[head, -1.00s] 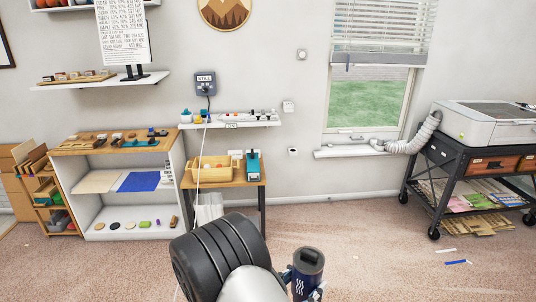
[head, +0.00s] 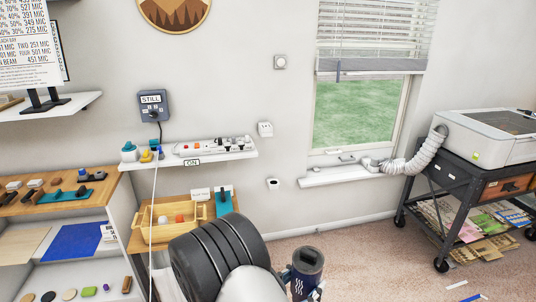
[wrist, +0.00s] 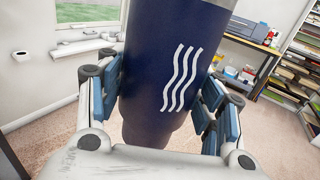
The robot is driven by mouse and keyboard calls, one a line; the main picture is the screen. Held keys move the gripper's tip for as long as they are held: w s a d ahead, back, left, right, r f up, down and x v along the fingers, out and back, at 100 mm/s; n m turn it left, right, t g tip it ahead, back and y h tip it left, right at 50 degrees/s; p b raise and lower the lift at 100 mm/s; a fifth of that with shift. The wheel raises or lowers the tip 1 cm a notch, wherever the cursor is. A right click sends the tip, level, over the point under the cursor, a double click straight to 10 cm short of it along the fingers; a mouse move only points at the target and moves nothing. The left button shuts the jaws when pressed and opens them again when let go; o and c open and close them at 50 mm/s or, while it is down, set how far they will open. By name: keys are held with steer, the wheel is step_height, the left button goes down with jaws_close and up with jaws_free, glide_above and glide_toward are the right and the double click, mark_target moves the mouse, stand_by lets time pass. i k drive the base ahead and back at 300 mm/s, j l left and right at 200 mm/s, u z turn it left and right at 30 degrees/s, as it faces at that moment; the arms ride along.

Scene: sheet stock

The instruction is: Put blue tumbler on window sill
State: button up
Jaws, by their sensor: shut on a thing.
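The blue tumbler (head: 305,268) is dark blue with white wavy lines and a dark lid, and stands upright in my gripper (head: 302,284) at the bottom of the head view. In the wrist view the tumbler (wrist: 170,75) fills the middle, with blue finger pads of my gripper (wrist: 160,105) against both sides. The window sill (head: 340,174) is a white ledge under the window, ahead of and above the tumbler in the head view. The sill also shows in the wrist view (wrist: 80,47), at the upper left. The tumbler is apart from it.
A white ribbed hose (head: 410,163) runs from the grey machine (head: 490,135) onto the sill's right end. The sill's left part looks clear. A black cart (head: 455,200) stands right of the window. A small wooden table (head: 140,238) with a yellow tray is at left.

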mark_target(326, 178)
steer(key=i+z, duration=0.3)
steer(key=i, duration=0.55)
steer(key=i+j+z, duration=0.1)
steer(key=i+z, duration=0.25)
steer(key=i, duration=0.55)
steer(key=i+u, duration=0.2)
steer(key=i, duration=0.25)
steer(key=i+l+u, duration=0.2)
steer(key=i, duration=0.25)
steer(key=i+l+u, duration=0.15)
steer(key=i, duration=0.3)
steer(key=i+l+u, duration=0.2)
steer(key=i, duration=0.2)
steer(key=i+l, duration=0.15)
steer(key=i+l+u, duration=0.1)
steer(key=l, duration=0.25)
steer(key=i, duration=0.1)
